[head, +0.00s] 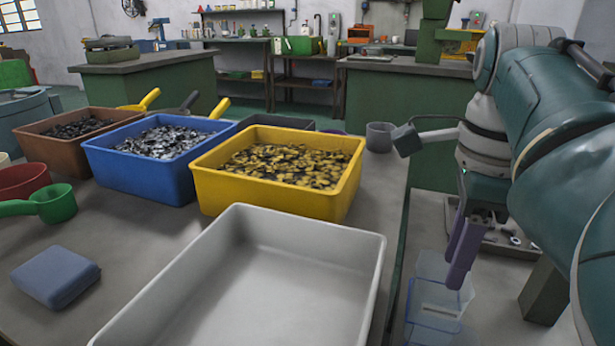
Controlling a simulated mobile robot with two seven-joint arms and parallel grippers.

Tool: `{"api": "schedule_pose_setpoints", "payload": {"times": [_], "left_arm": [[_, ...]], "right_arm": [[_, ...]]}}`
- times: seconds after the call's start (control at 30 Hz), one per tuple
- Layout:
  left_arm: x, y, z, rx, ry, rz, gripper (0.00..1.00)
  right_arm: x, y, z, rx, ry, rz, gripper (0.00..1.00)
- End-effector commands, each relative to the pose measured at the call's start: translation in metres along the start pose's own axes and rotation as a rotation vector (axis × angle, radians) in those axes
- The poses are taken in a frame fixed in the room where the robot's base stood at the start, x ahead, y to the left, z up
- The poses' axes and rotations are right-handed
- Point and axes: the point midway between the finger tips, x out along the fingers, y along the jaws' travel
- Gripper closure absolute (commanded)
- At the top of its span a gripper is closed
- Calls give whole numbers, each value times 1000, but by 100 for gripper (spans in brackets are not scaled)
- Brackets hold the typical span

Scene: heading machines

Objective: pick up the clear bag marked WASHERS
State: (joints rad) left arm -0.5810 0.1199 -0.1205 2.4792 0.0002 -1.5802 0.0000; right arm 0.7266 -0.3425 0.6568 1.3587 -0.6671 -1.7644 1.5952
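My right gripper (456,268) points down at the right, beyond the table's right edge, with two purple fingers. The fingers overlap in this view, so I cannot tell the gap between them. A clear, pale-blue see-through item (425,290) shows at and below the fingertips, with a whitish patch on it. I cannot read any marking, nor tell whether it is the WASHERS bag or whether the fingers touch it. My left gripper is not in view.
An empty grey tray (365,262) stands at the table's front. Yellow (270,190), blue (140,175) and brown (52,147) bins of small parts stand behind. A tray of parts (510,240) lies at right.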

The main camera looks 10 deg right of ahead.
Motion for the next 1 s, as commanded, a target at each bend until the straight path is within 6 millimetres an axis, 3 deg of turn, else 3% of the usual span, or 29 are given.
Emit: {"api": "schedule_pose_setpoints", "payload": {"times": [0.1, 0.33, 0.6, 0.9, 1.0], "left_arm": [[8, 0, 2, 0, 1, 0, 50], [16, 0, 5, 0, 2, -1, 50], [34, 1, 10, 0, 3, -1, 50], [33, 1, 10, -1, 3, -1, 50], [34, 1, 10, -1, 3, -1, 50]], "right_arm": [[22, 1, -1, -1, 2, 4, 61], [44, -1, -3, -1, 2, 0, 61], [84, -2, -7, -1, 1, 2, 61], [86, -3, -7, -1, 0, -1, 61], [86, -3, -7, -1, 0, -1, 72]]}}
